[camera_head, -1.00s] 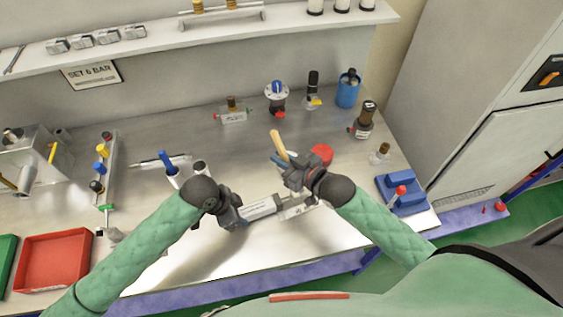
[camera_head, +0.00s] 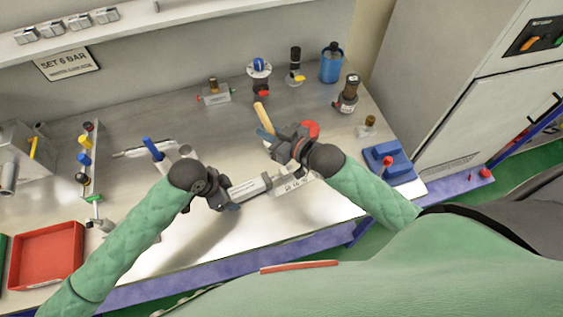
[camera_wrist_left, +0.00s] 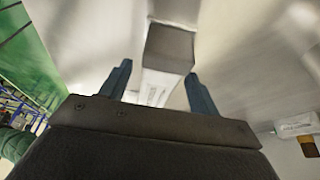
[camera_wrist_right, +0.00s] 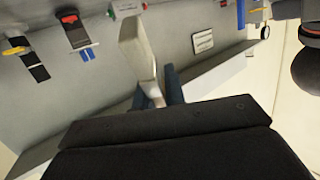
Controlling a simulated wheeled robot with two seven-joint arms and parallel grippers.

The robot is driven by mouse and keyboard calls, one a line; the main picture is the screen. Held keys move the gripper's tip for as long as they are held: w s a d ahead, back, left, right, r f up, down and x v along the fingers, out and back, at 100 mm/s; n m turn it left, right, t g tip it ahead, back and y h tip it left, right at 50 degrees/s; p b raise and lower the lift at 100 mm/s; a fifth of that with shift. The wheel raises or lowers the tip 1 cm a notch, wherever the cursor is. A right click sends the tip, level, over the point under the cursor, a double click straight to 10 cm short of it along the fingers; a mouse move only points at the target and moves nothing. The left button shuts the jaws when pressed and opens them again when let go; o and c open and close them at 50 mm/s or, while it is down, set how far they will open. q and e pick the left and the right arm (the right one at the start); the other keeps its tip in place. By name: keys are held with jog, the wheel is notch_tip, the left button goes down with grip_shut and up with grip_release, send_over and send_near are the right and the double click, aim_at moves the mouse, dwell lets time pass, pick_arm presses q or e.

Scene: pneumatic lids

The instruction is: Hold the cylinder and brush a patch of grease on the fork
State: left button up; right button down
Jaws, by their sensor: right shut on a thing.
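The grey cylinder (camera_head: 249,188) lies on the bench near its front edge; a pale labelled part (camera_head: 290,184) continues from its right end. I cannot make out the fork clearly, nor any grease on it. My left gripper (camera_head: 230,205) is at the cylinder's left end. In the left wrist view its fingers (camera_wrist_left: 158,88) are apart, with the cylinder (camera_wrist_left: 168,45) in line between them and space on both sides. My right gripper (camera_head: 270,137) is shut on the brush, whose wooden handle (camera_head: 264,118) points up; it also shows in the right wrist view (camera_wrist_right: 140,48). The bristles are hidden.
A red round object (camera_head: 310,130) is just behind my right gripper. A blue block (camera_head: 388,163) stands at the right end. A red tray (camera_head: 46,255) is at the front left.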

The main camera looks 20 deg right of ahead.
pick_arm(q)
jog(key=shift+r, duration=0.1)
jog(key=v, duration=1.1)
jog(key=shift+a+r, duration=0.2)
jog(key=shift+r, duration=0.2)
